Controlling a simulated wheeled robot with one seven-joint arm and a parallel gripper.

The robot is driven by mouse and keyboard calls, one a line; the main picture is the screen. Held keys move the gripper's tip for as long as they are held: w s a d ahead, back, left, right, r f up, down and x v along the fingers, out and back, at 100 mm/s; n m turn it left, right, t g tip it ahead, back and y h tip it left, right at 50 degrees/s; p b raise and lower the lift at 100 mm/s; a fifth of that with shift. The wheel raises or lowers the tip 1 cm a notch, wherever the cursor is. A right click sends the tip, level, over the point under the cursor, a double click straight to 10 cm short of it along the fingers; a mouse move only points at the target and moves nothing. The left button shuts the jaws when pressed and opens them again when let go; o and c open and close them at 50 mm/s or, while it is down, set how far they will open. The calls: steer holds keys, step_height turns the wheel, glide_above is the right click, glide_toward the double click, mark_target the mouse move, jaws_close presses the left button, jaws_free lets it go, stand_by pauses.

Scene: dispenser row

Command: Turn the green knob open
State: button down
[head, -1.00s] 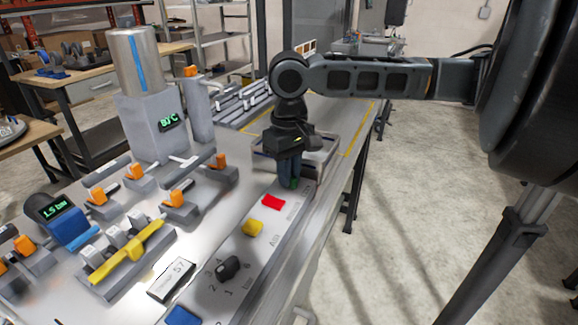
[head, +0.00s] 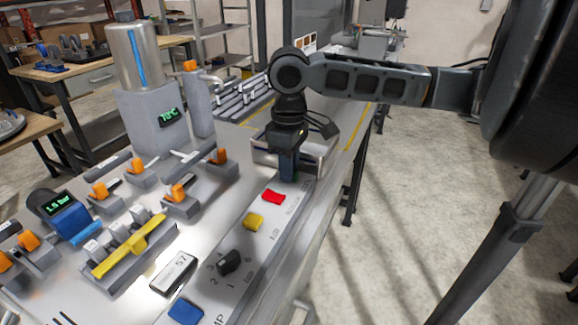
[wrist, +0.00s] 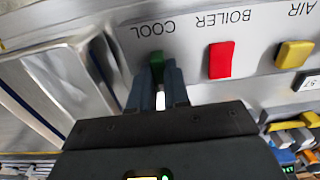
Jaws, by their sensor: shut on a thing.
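The green knob (wrist: 157,64) sits on the grey panel beside the printed word COOL. In the wrist view it shows between the two fingertips of my gripper (wrist: 157,82). My gripper is shut on it, and the fingers hide most of it. In the head view my gripper (head: 288,170) points down at the far end of the knob row, where the green knob is almost wholly hidden. The exact angle of the knob cannot be told.
A red knob (head: 273,196), labelled BOILER, is nearest, then a yellow knob (head: 253,221), labelled AIR. A black dial (head: 229,261) and a blue knob (head: 185,311) follow. A metal tray (wrist: 55,90) stands close beside my gripper. A display (head: 168,117) reads 70°C.

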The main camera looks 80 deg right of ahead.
steer(key=c, duration=1.1)
jaws_free()
steer(key=shift+r, duration=0.1)
step_height(320, 180, up, 8)
steer(key=shift+f, duration=0.2)
steer(key=shift+s, duration=0.1)
